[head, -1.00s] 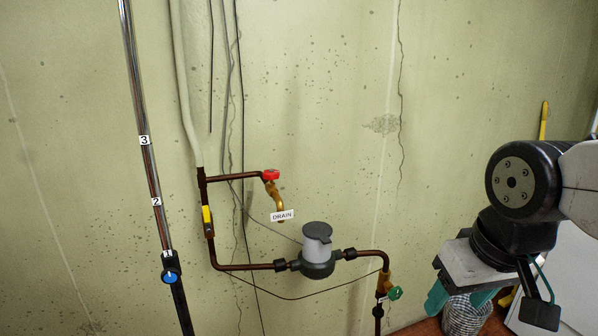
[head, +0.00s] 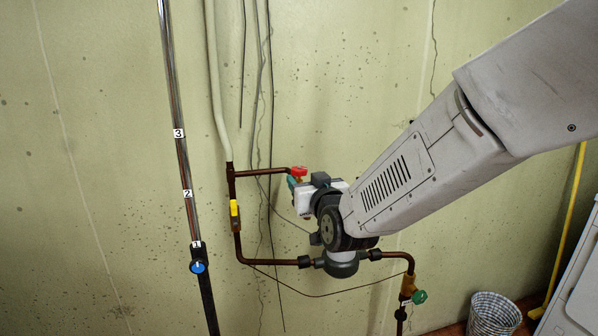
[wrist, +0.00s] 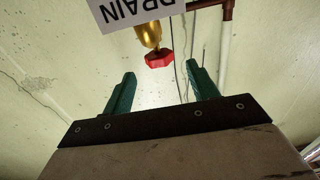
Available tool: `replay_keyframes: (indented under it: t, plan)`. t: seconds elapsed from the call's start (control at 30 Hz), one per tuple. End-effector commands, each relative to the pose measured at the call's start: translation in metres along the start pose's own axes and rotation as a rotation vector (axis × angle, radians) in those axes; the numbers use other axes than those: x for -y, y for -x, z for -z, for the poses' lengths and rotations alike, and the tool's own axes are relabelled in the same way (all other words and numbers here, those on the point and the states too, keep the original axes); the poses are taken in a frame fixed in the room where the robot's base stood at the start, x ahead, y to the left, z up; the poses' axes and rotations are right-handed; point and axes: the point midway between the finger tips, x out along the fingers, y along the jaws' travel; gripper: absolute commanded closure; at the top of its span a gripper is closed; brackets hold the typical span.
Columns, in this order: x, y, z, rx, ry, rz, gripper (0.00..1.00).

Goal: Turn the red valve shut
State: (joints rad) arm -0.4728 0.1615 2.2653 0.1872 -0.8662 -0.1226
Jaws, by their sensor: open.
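The red valve handle (head: 299,171) sits on a brass drain tap at the end of a short copper branch pipe on the wall. In the wrist view the red handle (wrist: 159,58) shows below the brass body (wrist: 149,34), beyond the fingertips and between them sideways. My gripper (wrist: 157,78) is open and empty, its two green fingers apart and not visibly touching the handle. In the head view my gripper (head: 293,184) is close by the red handle, partly hidden by my wrist. The DRAIN label (wrist: 130,8) shows in the wrist view and is hidden in the head view.
A yellow lever valve (head: 234,208) is on the vertical pipe to the left. A meter (head: 341,264) sits below my wrist, with a green-handled valve (head: 419,297) at lower right. A chrome pipe with a blue knob (head: 198,266) runs farther left. A basket (head: 493,312) stands on the floor.

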Motion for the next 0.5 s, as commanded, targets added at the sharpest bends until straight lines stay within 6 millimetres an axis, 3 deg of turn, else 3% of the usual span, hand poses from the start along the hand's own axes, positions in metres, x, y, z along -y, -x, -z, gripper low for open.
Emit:
replay_keyframes:
  t: [0.3,0.5]
  plan:
    - [-0.001,-0.051,0.0,0.001,-0.001,-0.002,0.41]
    - [-0.002,-0.066,0.0,0.002,0.0,-0.002,0.41]
